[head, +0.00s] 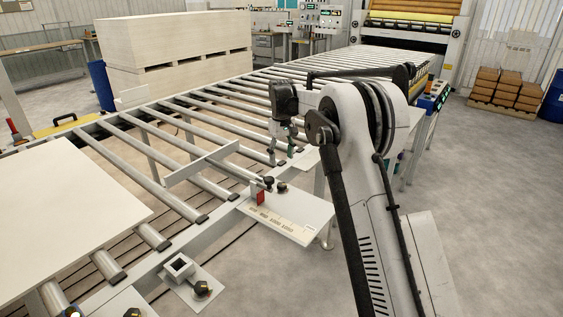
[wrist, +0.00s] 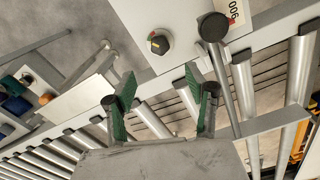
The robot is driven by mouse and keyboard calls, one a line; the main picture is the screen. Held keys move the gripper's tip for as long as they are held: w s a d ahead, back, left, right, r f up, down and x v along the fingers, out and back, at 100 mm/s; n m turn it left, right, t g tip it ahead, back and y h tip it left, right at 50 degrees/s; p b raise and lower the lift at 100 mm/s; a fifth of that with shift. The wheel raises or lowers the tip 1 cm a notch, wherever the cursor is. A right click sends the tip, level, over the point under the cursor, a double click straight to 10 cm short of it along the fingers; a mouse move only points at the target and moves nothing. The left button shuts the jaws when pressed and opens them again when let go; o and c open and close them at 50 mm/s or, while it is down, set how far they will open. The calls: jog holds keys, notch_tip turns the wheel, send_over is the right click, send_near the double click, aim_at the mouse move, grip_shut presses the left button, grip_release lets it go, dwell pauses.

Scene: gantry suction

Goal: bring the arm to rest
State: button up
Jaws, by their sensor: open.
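My gripper (head: 282,146) hangs from the end of my arm, over the near edge of the roller conveyor (head: 196,140) in the head view. In the wrist view its two green-padded fingers (wrist: 158,98) stand apart with nothing between them. Rollers and the conveyor's side rail lie behind the fingers. In the head view my arm rises from the lower right and bends over toward the conveyor.
A white panel (head: 65,215) lies on the rollers at the left. A small side plate (head: 290,215) with knobs and a red piece juts from the rail. A tall board stack (head: 175,50) stands behind.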

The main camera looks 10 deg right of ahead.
jog(key=s+r+m+t, duration=0.1)
jog(key=s+r+t, duration=0.1)
jog(key=s+r, duration=0.8)
jog(key=s+r+m+t, duration=0.1)
jog(key=s+r, duration=0.6)
jog(key=s, duration=0.6)
jog(key=s+f+m+t, duration=0.1)
jog(key=s+f+t, duration=0.1)
jog(key=s, duration=1.2)
jog(key=s+f+m+t, duration=0.1)
jog(key=s+f, duration=0.4)
jog(key=s, duration=0.9)
jog(key=shift+s+f+t, duration=0.15)
jog(key=shift+f+t, duration=0.15)
jog(key=shift+t, duration=0.3)
